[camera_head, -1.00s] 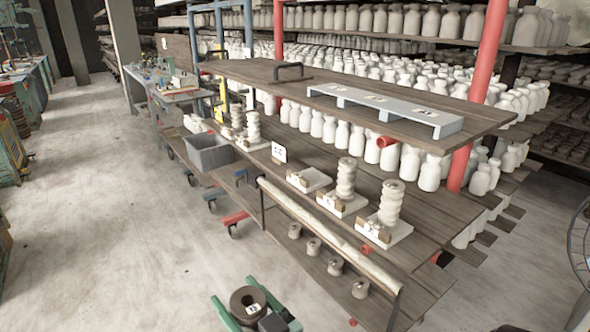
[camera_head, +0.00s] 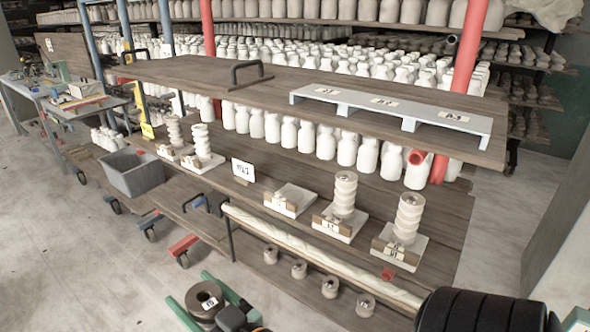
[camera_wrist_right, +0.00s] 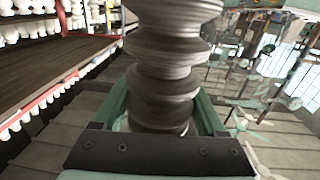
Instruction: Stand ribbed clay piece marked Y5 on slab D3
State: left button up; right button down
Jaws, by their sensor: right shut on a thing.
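A dark, brownish-grey ribbed clay piece (camera_head: 204,299) with a small white label on top is low at the front left in the head view. Its label is too small to read surely. My right gripper (camera_head: 204,303) is shut on it, green fingers on both sides, in front of the shelf and off any slab. The right wrist view shows the stacked ribs of the piece (camera_wrist_right: 165,70) between the fingers. A bare pale slab (camera_head: 297,194) with a small tag lies on the middle shelf; the tag is not legible. My left gripper is not in view.
Pale ribbed pieces stand on other slabs, including a right slab (camera_head: 418,242) and a middle slab (camera_head: 350,219). A white card (camera_head: 243,170) stands left of the bare slab. An upper board (camera_head: 210,78) with a grey riser (camera_head: 450,122) overhangs behind. A rolled cloth (camera_head: 310,255) lines the front edge.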

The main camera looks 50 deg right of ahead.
aim_at(293, 195)
jog(key=i+j+z, duration=0.15)
jog(key=i+z, duration=0.35)
jog(key=i+j+z, duration=0.3)
jog(key=z, duration=0.2)
jog(key=i+j+z, duration=0.3)
jog(key=j+z, duration=0.15)
jog(key=i+j+z, duration=0.25)
jog(key=j+z, duration=0.25)
jog(key=i+j+z, duration=0.1)
jog(key=j+z, duration=0.4)
jog(key=j, duration=0.2)
jog(key=i+j, duration=0.1)
jog(key=i+l, duration=0.1)
jog(key=i, duration=0.55)
